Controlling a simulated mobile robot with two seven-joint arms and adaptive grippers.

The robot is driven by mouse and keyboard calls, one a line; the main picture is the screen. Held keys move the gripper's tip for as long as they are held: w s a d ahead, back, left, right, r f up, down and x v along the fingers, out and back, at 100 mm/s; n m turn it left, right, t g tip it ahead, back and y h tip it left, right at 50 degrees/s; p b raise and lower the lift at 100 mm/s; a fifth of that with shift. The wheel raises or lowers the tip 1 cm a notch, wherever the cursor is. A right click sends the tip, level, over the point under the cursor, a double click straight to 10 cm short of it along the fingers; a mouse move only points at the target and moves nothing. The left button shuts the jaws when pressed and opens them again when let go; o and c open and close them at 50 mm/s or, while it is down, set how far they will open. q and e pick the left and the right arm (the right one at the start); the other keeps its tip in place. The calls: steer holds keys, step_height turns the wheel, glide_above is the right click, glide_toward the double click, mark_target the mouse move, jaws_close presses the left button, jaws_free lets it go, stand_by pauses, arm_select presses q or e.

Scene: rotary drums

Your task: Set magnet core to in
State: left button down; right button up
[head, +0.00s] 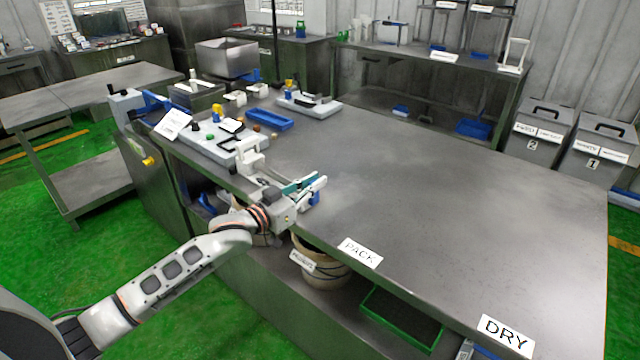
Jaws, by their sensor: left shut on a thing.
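My left gripper (308,188) is over the front left edge of the grey table (440,190). It is shut on a small teal piece (298,185), mostly hidden between the fingers; I cannot tell whether this is the magnet core. A blue part (315,199) shows right beside the fingertips. A white stand (250,153) is just behind the wrist. My right gripper is out of view.
A blue tray (269,120) and a second white device (310,105) stand behind. Labels PACK (360,253) and DRY (506,336) mark the table's front edge. A beige bucket (325,272) and a green tray (402,320) sit below. The tabletop's right side is clear.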

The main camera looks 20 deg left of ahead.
arm_select(q)
steer(key=shift+w+a, duration=0.1)
steer(key=shift+a, duration=0.15)
steer(key=c, duration=2)
jaws_free()
steer(key=shift+a, duration=0.1)
steer(key=shift+c, duration=0.2)
steer(key=v, duration=1.2)
steer(key=shift+f, duration=0.1)
steer(key=s+d+f+g+y, duration=0.1)
steer(key=s+d+f+g, duration=0.1)
steer(key=s+f, duration=0.6)
steer(key=s+d+f+g+y, duration=0.2)
steer(key=s+d+f, duration=0.3)
steer(key=s+f, duration=0.3)
steer(key=s+d+f+g+y, duration=0.1)
steer(key=s+d+f+g, duration=0.1)
steer(key=s+f, duration=0.6)
step_height(320, 180, down, 6)
steer(key=shift+d+f, duration=0.15)
steer(key=shift+d, duration=0.55)
